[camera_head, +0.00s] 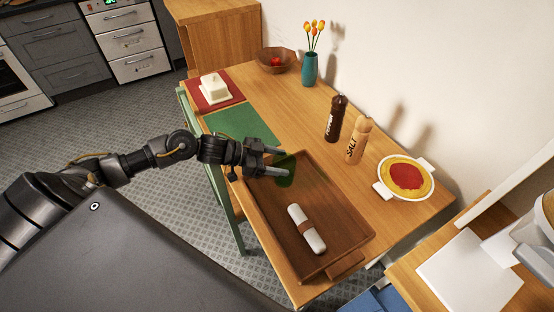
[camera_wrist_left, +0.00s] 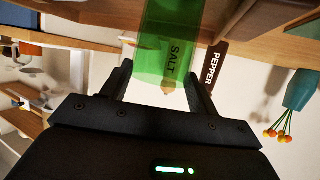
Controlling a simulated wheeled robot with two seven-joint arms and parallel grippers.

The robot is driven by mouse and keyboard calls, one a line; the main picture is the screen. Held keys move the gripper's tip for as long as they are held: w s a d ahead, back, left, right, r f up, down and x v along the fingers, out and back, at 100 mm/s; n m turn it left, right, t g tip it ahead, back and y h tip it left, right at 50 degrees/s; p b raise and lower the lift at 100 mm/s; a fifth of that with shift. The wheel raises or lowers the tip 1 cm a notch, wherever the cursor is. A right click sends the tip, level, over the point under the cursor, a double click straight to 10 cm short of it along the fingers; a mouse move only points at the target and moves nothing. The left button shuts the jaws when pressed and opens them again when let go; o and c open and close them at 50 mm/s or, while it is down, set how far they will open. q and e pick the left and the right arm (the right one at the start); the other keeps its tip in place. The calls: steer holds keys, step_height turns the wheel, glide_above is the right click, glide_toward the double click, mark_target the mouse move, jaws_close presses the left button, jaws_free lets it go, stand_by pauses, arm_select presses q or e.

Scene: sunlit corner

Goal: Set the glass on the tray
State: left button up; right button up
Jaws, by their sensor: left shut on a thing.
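The green see-through glass (camera_head: 286,178) is between the fingers of my left gripper (camera_head: 282,161), which is shut on it. It stands about upright over the far left end of the brown wooden tray (camera_head: 262,215). I cannot tell whether its base touches the tray floor. In the left wrist view the glass (camera_wrist_left: 168,45) fills the space between the two dark fingers (camera_wrist_left: 160,88), and the salt label shows through it. My right gripper is not in view.
A rolled napkin (camera_head: 306,230) lies in the tray's near part. The pepper mill (camera_head: 335,120), salt mill (camera_head: 357,140) and a white pie dish (camera_head: 385,191) stand right of the tray. A green placemat (camera_head: 240,124), butter dish (camera_head: 215,88), bowl (camera_head: 270,66) and teal vase (camera_head: 309,70) are farther back.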

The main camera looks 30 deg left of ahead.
arm_select(q)
steer(key=o, duration=1)
steer(key=shift+f, duration=0.15)
steer(key=shift+c, duration=0.2)
steer(key=o, duration=0.5)
steer(key=shift+c, duration=0.2)
steer(key=shift+r, duration=0.25)
steer(key=v, duration=1.2)
steer(key=shift+b, duration=0.4)
